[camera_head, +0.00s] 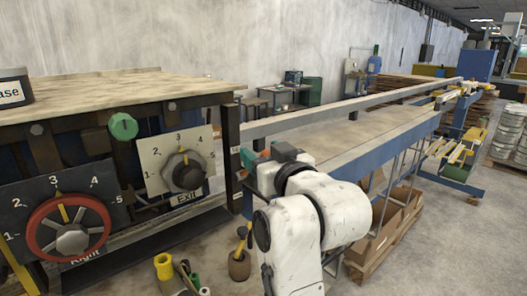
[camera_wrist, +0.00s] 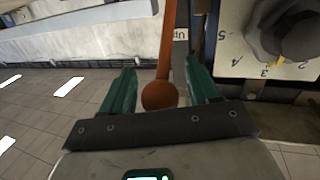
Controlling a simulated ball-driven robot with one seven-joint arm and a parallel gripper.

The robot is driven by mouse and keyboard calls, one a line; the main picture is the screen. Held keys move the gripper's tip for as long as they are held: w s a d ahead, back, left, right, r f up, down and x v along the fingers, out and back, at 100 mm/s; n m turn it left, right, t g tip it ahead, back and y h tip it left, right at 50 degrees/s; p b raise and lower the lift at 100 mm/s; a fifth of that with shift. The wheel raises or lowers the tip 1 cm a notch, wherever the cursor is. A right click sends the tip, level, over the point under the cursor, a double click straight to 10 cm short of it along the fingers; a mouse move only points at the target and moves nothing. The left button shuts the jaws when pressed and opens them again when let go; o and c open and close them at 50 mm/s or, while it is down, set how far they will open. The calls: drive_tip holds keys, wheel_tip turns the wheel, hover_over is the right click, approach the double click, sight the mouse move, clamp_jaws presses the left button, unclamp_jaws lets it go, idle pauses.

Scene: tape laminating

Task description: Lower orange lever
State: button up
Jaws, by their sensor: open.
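The orange lever (camera_wrist: 166,45) shows in the wrist view as a rod with a round knob (camera_wrist: 159,95) at its near end. The knob lies between the two green fingers of my gripper (camera_wrist: 161,68). The fingers are apart, and a gap shows on each side of the lever; I see no clear contact. In the head view my gripper (camera_head: 268,160) is at the machine's right end, beside the start of the long conveyor table. The lever cannot be made out there, behind my white arm and gripper.
The dial plate marked EXIT (camera_head: 172,160) is left of my gripper in the head view; a dial plate (camera_wrist: 270,45) also shows at the wrist view's upper right. A red-rimmed dial (camera_head: 70,228) and green knob (camera_head: 123,126) are farther left. The long blue table (camera_head: 375,140) runs right.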

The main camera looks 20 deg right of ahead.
clamp_jaws()
idle(0.6)
